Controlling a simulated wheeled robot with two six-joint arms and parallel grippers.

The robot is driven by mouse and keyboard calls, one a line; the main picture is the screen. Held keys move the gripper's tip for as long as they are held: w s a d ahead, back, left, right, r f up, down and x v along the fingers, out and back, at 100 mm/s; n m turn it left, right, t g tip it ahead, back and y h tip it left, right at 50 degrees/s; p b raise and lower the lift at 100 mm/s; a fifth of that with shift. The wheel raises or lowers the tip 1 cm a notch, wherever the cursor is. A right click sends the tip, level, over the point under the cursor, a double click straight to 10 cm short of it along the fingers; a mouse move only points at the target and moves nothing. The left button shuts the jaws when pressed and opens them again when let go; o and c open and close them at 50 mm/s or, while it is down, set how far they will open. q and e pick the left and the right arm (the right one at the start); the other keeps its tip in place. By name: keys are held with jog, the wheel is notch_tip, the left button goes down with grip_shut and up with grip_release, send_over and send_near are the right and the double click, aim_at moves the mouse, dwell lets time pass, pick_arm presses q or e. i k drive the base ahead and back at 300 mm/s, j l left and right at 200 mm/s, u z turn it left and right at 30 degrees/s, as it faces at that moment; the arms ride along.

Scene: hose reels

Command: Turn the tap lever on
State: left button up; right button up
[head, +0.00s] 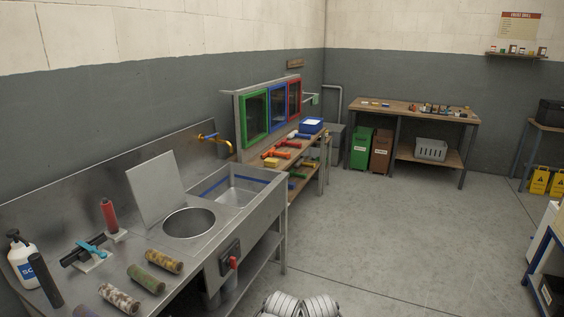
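A brass-yellow tap (221,145) stands out from the grey wall above the sink basin (231,186) in the head view. Its spout curves down at the right. A short lever (207,136) with a dark or bluish part lies roughly level on top of the tap, near the wall. It is too small to tell its exact setting, and no water is visible. Neither of my grippers is in view.
A raised metal lid (154,189) stands behind a round opening left of the basin. Several rollers, a red-capped tool and a white bottle (21,262) crowd the near-left counter. Green, blue and red framed panels (254,115) stand right of the tap. The floor (400,230) is largely clear.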

aim_at(217, 134)
jog(key=i+l+u, duration=0.1)
jog(key=i+u, duration=0.2)
jog(key=i, duration=0.2)
jog(key=i+l+u, duration=0.25)
jog(key=i, duration=0.2)
jog(key=i+l+u, duration=0.3)
jog(key=i, duration=0.15)
jog(key=i+l, duration=0.45)
jog(key=i+l+z, duration=0.1)
jog(key=i+l, duration=0.35)
jog(key=i, duration=0.15)
jog(key=i+l, duration=0.4)
jog(key=i, duration=0.15)
jog(key=i+l+z, duration=0.1)
jog(key=i+l, duration=0.3)
jog(key=i, duration=0.15)
